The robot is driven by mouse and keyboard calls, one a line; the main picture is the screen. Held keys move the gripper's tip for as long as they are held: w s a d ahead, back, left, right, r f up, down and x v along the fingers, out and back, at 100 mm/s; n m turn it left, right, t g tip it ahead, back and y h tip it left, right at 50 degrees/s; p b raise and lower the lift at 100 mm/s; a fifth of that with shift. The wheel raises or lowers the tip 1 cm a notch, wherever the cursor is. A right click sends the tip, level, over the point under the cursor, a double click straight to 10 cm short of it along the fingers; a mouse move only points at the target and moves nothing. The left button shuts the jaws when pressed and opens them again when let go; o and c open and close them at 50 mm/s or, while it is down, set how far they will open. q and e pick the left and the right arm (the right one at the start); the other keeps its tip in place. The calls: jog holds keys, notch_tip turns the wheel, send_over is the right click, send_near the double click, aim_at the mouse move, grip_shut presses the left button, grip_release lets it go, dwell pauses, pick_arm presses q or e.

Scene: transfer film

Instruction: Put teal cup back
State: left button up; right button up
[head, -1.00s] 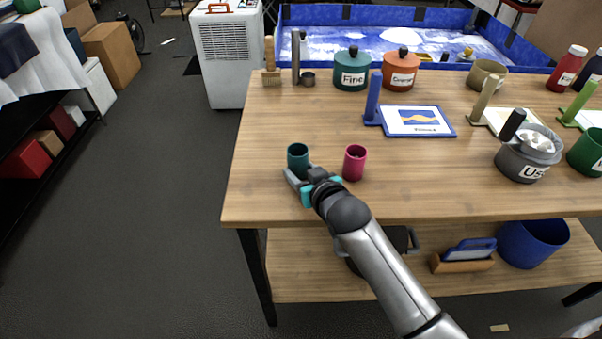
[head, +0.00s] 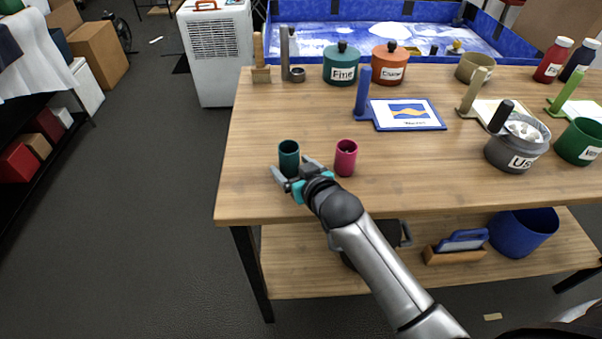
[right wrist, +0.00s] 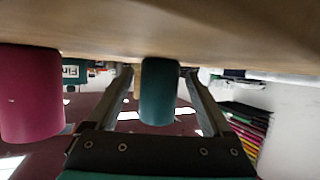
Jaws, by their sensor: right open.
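The teal cup (head: 289,157) stands upright on the wooden table near its left front edge. It also shows in the right wrist view (right wrist: 158,92), upside down, between the two fingers. My right gripper (head: 291,171) is open, with its fingers apart on the two sides of the teal cup's near side and a visible gap to the cup in the right wrist view (right wrist: 159,74). A magenta cup (head: 346,158) stands just right of the gripper and shows at the left of the right wrist view (right wrist: 30,98). My left gripper is not in view.
The table (head: 258,197) has bare wood behind and left of the cups. A blue stand with a picture card (head: 410,115), a teal pot (head: 341,66), an orange pot (head: 390,66) and a grey pot (head: 517,150) stand farther back and right. A blue-walled basin (head: 380,12) lies behind.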

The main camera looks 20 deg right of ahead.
jog(key=p+v, duration=0.2)
jog(key=v, duration=1)
jog(key=shift+f, duration=0.1)
